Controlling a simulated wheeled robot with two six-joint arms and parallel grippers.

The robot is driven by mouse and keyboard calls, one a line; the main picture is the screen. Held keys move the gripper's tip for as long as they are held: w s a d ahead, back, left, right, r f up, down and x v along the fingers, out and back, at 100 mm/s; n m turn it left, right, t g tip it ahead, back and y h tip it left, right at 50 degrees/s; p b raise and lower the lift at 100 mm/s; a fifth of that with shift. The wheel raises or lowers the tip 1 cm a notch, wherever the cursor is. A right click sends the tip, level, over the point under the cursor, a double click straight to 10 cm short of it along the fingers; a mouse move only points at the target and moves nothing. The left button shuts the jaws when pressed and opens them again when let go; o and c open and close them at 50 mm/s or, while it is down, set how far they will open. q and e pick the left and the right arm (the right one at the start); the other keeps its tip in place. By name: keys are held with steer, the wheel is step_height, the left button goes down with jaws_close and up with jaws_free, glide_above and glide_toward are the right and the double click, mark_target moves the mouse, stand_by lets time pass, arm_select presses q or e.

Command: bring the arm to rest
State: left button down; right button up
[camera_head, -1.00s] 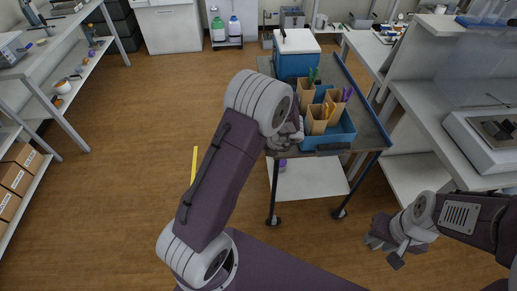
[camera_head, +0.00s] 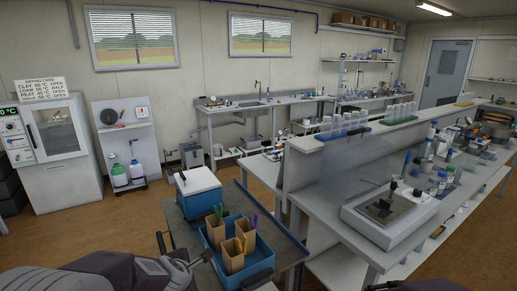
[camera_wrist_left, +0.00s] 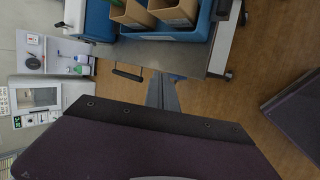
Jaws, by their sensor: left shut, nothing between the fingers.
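My left arm shows at the bottom left of the head view, folded low in front of the cart. A grey part of it reaches up close to the cart's left front. My left gripper (camera_wrist_left: 164,92) is in the left wrist view as a dark, narrow shape, shut and empty. A large dark purple link of mine fills the lower part of that view. Part of my right arm shows at the bottom right edge of the head view; its gripper is out of frame.
The cart (camera_head: 178,226) carries a blue box with a white lid (camera_head: 197,180) and a blue tray (camera_head: 262,265) with paper-bag holders (camera_head: 233,256). A bench (camera_head: 330,235) with a balance (camera_head: 388,208) stands to the right. Open floor (camera_head: 120,225) lies left of the cart.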

arm_select(q)
steer(key=s+d+f+m+g, duration=0.1)
steer(key=s+f+m+g, duration=0.2)
steer(key=s+m, duration=0.6)
steer(key=s+d+f+m+g+h, duration=0.1)
steer(key=s+f+m+g, duration=0.3)
steer(key=s+m, duration=0.6)
steer(key=m, duration=0.3)
steer(key=shift+s+f, duration=0.15)
steer(key=shift+f, duration=0.05)
